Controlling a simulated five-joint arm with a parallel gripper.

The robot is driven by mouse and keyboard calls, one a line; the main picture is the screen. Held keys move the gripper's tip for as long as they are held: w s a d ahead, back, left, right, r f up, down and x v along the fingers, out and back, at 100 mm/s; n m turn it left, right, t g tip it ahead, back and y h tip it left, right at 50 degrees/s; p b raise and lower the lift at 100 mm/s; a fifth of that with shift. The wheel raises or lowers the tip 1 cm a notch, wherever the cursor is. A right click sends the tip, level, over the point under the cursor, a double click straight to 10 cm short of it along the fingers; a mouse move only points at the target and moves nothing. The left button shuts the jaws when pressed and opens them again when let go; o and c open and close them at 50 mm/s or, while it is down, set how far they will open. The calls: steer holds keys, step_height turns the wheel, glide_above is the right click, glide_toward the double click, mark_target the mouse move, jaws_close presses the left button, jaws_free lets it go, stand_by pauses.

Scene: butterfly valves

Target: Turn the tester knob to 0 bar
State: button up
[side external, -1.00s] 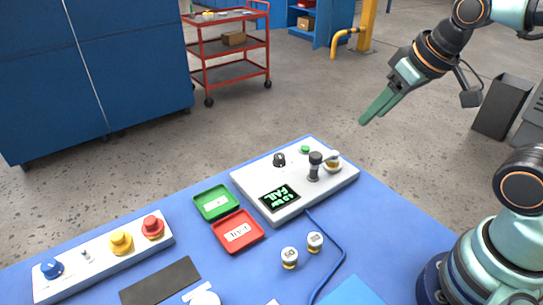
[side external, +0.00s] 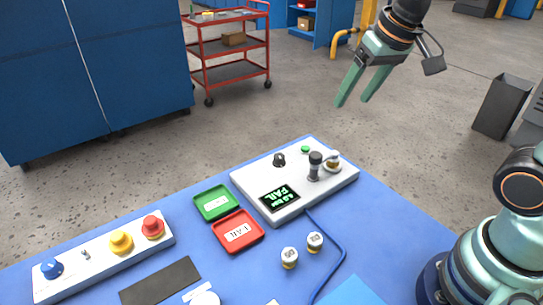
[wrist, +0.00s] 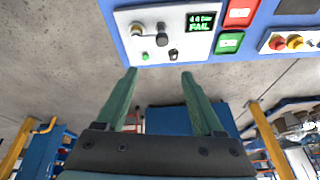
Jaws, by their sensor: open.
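The tester (side external: 248,181) is a white box at the back of the blue table. Its small black knob (side external: 279,160) stands on the top, and the knob also shows in the wrist view (wrist: 174,54). The tester screen (side external: 280,198) shows green FAIL text under a bar reading too small to read surely. A valve with a dark upright handle (side external: 315,167) sits at the tester's right end. My gripper (side external: 351,103) is open and empty, in the air above and beyond the tester. In the wrist view its fingertips (wrist: 160,72) are apart, with the knob seen beyond them.
A green tray (side external: 207,213) and a red FAIL tray (side external: 226,245) lie left of the tester. Two small round parts (side external: 290,258) (side external: 315,242) stand in front. A white button panel (side external: 103,264) is at the left. A blue cable (side external: 338,262) crosses the table.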

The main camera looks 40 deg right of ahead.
steer(key=w+a+f+m+g, duration=0.2)
steer(key=w+f+m, duration=0.15)
steer(key=w, duration=0.65)
steer(key=m+g, duration=0.2)
steer(key=m, duration=0.2)
glide_toward(279, 156)
step_height(279, 156, down, 9)
steer(key=shift+w+f, duration=0.1)
jaws_close()
